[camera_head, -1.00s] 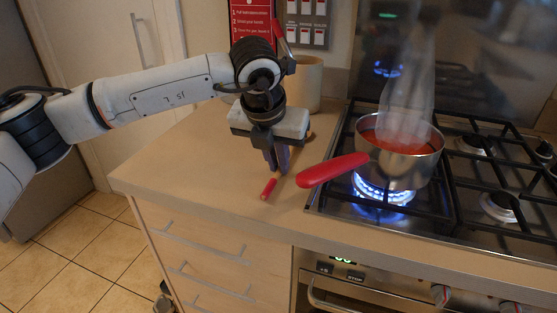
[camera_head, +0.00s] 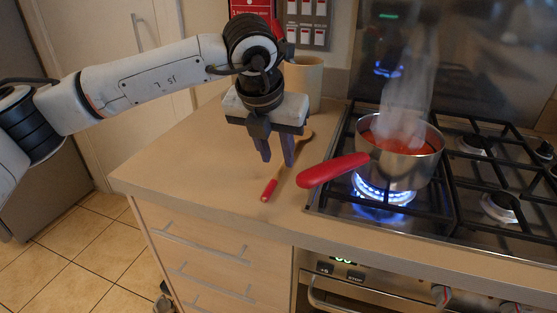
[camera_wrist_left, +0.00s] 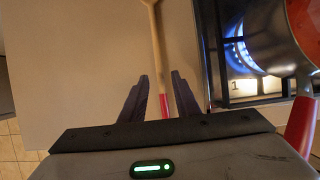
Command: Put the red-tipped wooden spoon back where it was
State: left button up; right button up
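The red-tipped wooden spoon (camera_head: 281,173) lies on the counter just left of the stove, its red handle end toward the counter's front edge. It also shows in the left wrist view (camera_wrist_left: 155,45), where its red end lies between the fingers as seen from above. My left gripper (camera_head: 277,160) is open and empty, pointing down above the spoon, with its fingers apart on either side of the handle in the wrist view. The gripper appears raised clear of the spoon. A beige crock (camera_head: 304,80) stands behind the gripper, partly hidden by it. My right gripper is not in view.
A steaming pot (camera_head: 403,160) of red sauce sits over a lit blue burner (camera_head: 383,190). Its red handle (camera_head: 333,170) reaches over the counter close to the spoon. The counter (camera_head: 190,160) to the left is clear.

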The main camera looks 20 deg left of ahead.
pick_arm(q)
jog(key=v, duration=0.9)
jog(key=shift+f, duration=0.1)
